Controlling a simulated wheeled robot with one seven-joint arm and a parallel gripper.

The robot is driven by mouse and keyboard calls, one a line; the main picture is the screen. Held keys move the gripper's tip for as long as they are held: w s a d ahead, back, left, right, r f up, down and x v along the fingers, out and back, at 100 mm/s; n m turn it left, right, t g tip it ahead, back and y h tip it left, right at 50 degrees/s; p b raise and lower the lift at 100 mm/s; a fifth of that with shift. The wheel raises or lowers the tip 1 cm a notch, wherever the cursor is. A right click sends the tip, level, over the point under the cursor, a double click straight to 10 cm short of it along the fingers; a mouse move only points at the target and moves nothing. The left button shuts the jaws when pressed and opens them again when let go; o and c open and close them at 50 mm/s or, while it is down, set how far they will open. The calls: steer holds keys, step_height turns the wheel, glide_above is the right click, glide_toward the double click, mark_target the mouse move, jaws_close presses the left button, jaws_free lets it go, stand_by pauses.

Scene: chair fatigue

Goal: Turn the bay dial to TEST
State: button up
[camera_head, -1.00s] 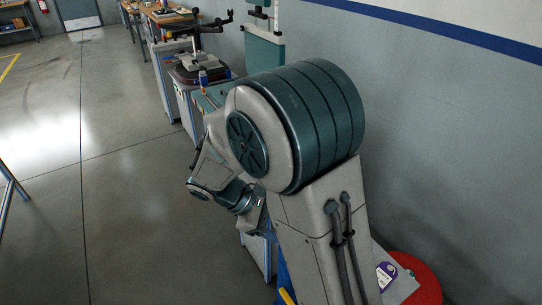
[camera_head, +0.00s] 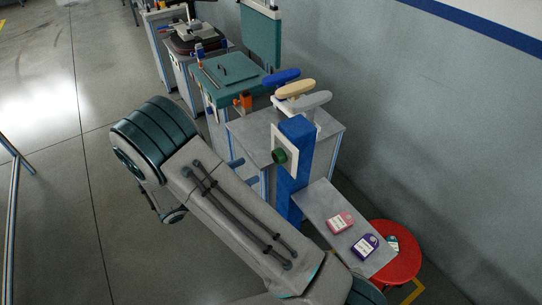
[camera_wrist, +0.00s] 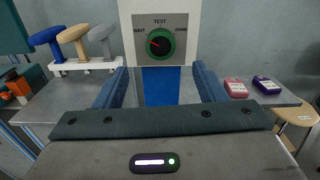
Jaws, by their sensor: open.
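The bay dial (camera_wrist: 160,44) is a round knob with a green rim and dark face on a grey plate. A small red mark on the dial's face points left, toward WAIT. In the head view the green dial (camera_head: 279,156) sits on a white panel on a blue post (camera_head: 296,165). My gripper (camera_wrist: 159,76) is open, its two blue fingers apart below and either side of the dial, with nothing between them. The dial appears untouched. In the head view my arm hides most of the gripper.
A grey cabinet top (camera_head: 255,135) with blue, tan and grey padded arms (camera_wrist: 75,45) stands behind the post. A red round stool (camera_head: 400,262) is at right.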

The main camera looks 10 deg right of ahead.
mark_target(275, 158)
steer(key=p+x, duration=0.2)
steer(key=x, duration=0.7)
steer(key=shift+d, duration=0.25)
steer(key=c, duration=1)
